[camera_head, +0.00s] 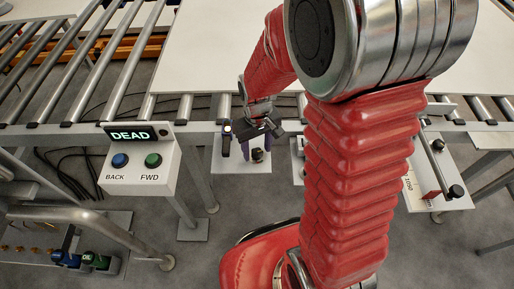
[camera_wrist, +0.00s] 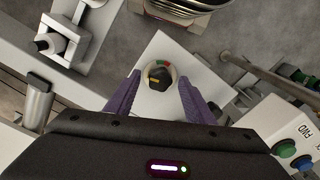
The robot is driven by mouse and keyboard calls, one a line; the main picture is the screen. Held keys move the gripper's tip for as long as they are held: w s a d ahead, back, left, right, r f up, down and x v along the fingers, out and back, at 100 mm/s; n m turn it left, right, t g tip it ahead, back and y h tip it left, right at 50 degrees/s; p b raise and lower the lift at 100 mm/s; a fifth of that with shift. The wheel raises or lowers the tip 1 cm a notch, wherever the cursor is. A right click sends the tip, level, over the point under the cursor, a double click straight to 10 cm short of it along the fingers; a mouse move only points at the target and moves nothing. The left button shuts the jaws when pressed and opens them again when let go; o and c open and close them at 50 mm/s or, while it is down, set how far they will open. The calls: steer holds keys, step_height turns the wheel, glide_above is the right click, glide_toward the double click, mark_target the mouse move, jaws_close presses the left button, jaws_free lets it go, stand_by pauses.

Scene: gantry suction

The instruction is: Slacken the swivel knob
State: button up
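A black knob with a yellow pointer (camera_wrist: 159,78) sits on a round dial with red and green marks, on a white panel (camera_wrist: 152,107). In the head view a dark knob (camera_head: 257,155) shows on the white panel below the roller line. My gripper (camera_wrist: 158,92) is open, and its purple fingers stand apart on either side of the dial in the wrist view, holding nothing. In the head view my gripper (camera_head: 237,150) is over this panel. Another black knob (camera_wrist: 45,43) sits on a white bracket. No label tells which is the swivel knob.
A control box (camera_head: 140,165) with a DEAD display and BACK and FWD buttons stands left of my gripper. Rollers (camera_head: 60,70) run along the back. A white panel with a lever and black knob (camera_head: 455,191) is at the right. My red arm hides the middle right.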

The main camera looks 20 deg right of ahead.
mark_target(257, 153)
steer(key=shift+r, duration=0.15)
step_height(257, 153, up, 13)
steer(key=shift+r, duration=0.2)
stand_by(0.6)
stand_by(0.5)
steer(key=s+r+m+t, duration=0.1)
steer(key=s+r+t, duration=0.4)
steer(key=s+r, duration=0.5)
steer(key=shift+s+r+m+t, duration=0.2)
steer(key=shift+s+m+t, duration=0.15)
steer(key=shift+s, duration=0.6)
steer(key=shift+a, duration=0.1)
steer(key=shift+c, duration=0.2)
stand_by(0.6)
